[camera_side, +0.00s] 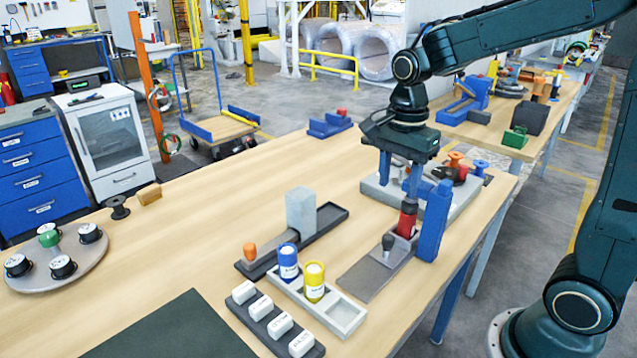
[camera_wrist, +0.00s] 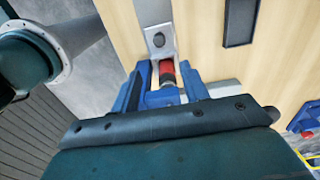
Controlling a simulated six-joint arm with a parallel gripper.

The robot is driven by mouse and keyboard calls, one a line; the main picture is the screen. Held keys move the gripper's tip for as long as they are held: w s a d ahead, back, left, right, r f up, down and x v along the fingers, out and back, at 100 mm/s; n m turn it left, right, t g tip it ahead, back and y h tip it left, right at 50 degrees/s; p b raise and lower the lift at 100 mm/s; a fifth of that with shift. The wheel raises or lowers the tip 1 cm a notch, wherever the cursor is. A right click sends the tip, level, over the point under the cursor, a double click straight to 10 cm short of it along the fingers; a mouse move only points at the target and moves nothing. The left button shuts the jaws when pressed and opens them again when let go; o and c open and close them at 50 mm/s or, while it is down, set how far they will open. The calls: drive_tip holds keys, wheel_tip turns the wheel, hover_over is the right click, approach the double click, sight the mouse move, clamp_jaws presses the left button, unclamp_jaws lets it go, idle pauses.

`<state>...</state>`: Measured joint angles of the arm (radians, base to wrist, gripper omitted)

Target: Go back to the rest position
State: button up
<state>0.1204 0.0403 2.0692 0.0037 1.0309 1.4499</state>
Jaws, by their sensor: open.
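My gripper (camera_side: 408,190) hangs over the right part of the wooden table with its blue fingers pointing down. It is open. A red cylinder (camera_side: 407,220) stands upright just below and close to the fingers, beside a grey plate with a black knob (camera_side: 388,243). In the wrist view the red cylinder (camera_wrist: 167,72) lies between the blue parts of my gripper (camera_wrist: 165,85), with the black knob (camera_wrist: 158,40) beyond it. I cannot tell whether the fingers touch the cylinder.
A tall blue block (camera_side: 433,222) stands close to the right of my gripper. A grey tray (camera_side: 345,312) with blue and yellow cylinders and a dark rack (camera_side: 236,308) of white blocks are in front.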

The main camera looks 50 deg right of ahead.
idle(0.3)
drive_tip(key=s+a+r+n+t, duration=0.2)
drive_tip(key=s+n, duration=0.5)
drive_tip(key=n, duration=0.2)
drive_tip(key=s+a+r+n+t, duration=0.2)
drive_tip(key=s+r+n+t, duration=0.1)
drive_tip(key=s+n, duration=0.4)
drive_tip(key=shift+s+r+n+t, duration=0.25)
drive_tip(key=shift+s+n+t, duration=0.05)
drive_tip(key=shift+n, duration=0.7)
drive_tip(key=shift+c, duration=0.5)
